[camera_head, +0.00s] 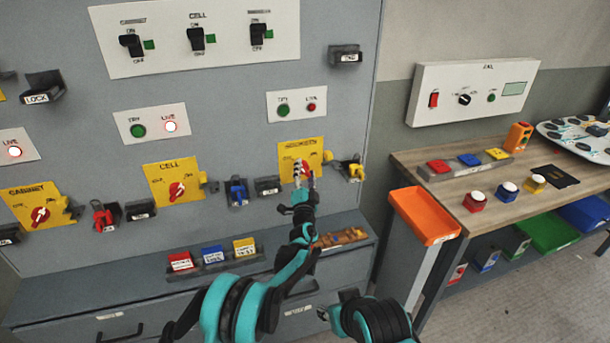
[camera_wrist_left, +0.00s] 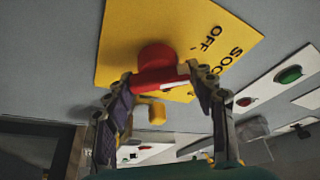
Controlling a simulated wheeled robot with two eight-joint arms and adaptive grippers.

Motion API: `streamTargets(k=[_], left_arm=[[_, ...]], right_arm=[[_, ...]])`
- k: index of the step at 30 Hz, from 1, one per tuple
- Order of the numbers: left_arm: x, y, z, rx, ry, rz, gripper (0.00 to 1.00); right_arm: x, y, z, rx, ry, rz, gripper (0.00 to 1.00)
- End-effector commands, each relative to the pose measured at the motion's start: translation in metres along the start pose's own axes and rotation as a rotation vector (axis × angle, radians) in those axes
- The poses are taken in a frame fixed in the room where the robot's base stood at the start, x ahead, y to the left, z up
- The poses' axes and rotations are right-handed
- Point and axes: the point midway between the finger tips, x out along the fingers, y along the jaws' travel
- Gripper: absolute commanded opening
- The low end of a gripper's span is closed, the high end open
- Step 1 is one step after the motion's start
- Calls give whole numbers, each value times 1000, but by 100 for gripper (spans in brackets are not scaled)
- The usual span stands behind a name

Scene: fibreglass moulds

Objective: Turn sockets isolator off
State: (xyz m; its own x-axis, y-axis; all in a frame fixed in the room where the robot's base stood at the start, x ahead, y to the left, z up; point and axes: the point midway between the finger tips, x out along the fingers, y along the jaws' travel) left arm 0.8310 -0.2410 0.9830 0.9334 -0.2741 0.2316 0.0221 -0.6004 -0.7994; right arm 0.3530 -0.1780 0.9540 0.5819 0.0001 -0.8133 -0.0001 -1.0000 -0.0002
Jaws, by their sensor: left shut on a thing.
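The sockets isolator is a yellow plate (camera_head: 313,150) with a red rotary handle, at the right of the row of isolators on the grey panel. In the left wrist view its yellow plate (camera_wrist_left: 185,30) reads "SOC" and "OFF", and the red handle (camera_wrist_left: 158,72) stands out from it. My left gripper (camera_head: 303,178) is at this handle. In the left wrist view its two fingers (camera_wrist_left: 165,92) are on either side of the handle's grip, shut on it. The fingers partly hide the handle in the head view. My right gripper (camera_head: 338,306) is low at the bottom, away from the panel; its jaw state is unclear.
The cell isolator (camera_head: 172,181) and cabinet isolator (camera_head: 38,203) are further left. Padlocks, including a blue one (camera_head: 238,190), hang beside them. An orange tray (camera_head: 424,215) stands right of the panel, before a wooden workbench (camera_head: 480,190).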

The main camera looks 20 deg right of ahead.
Motion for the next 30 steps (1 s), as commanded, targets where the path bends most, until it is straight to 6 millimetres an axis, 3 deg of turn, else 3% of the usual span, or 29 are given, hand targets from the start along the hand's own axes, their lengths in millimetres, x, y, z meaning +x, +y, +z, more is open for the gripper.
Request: streamTargets(k=[10, 26, 27, 29, 30], left_arm=[[0, 2, 1, -125, -1, -49, 26], [0, 1, 1, -148, -2, -58, 26], [0, 1, 1, -148, -2, -58, 63], [0, 1, 1, -147, -2, -58, 77], [0, 1, 1, -147, -1, -58, 77]], right_arm=[[5, 0, 4, 0, 0, 0, 40], [6, 0, 4, 0, 0, 0, 40], [6, 0, 4, 0, 0, 0, 40], [6, 0, 4, 0, 0, 0, 40], [6, 0, 4, 0, 0, 0, 40]])
